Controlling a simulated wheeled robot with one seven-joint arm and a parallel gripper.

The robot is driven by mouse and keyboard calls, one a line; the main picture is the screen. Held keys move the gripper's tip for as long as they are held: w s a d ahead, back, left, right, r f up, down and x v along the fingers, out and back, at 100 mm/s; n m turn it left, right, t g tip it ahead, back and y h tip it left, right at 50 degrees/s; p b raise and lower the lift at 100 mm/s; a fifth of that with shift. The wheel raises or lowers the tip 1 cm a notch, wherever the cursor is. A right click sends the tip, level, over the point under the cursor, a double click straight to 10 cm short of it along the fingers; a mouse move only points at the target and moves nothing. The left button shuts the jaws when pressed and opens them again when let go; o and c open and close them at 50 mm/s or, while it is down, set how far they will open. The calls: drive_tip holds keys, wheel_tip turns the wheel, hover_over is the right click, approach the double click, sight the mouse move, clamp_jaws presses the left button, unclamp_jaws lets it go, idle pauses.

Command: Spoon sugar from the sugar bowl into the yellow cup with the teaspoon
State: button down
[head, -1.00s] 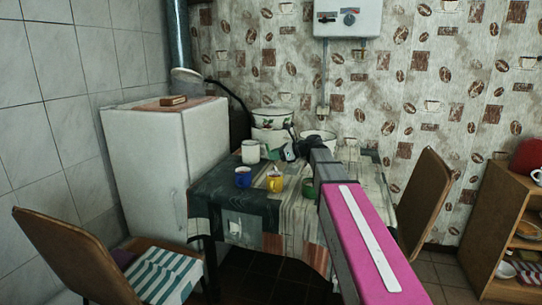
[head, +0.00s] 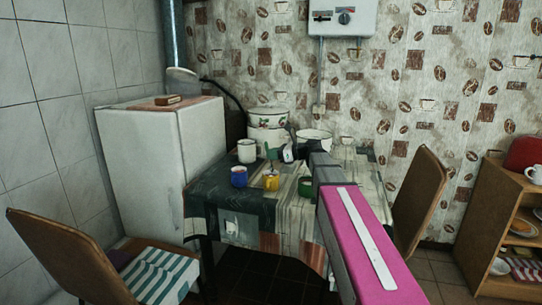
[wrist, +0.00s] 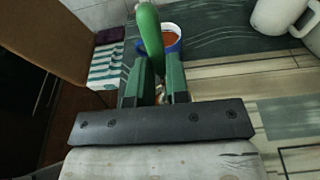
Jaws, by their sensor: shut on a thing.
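My gripper (wrist: 158,70) is shut on the green handle of the teaspoon (wrist: 148,28). The handle also shows upright in the head view (head: 271,153), just above the yellow cup (head: 271,182). The spoon's bowl is hidden, so I cannot tell whether it is inside the cup or holds sugar. The yellow cup stands near the table's front edge, mostly hidden by my gripper in the wrist view. I cannot tell for sure which vessel is the sugar bowl.
A blue cup (head: 239,177) with orange-brown contents stands left of the yellow one. A white mug (head: 246,151) is behind, a green vessel (head: 305,187) to the right. A large pot (head: 268,130) and white bowl (head: 314,138) stand at the back. Chairs flank the table (head: 212,190).

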drive_tip(key=shift+r, duration=0.1)
wheel_tip(320, 180, up, 4)
drive_tip(key=shift+f, duration=0.1)
idle(0.5)
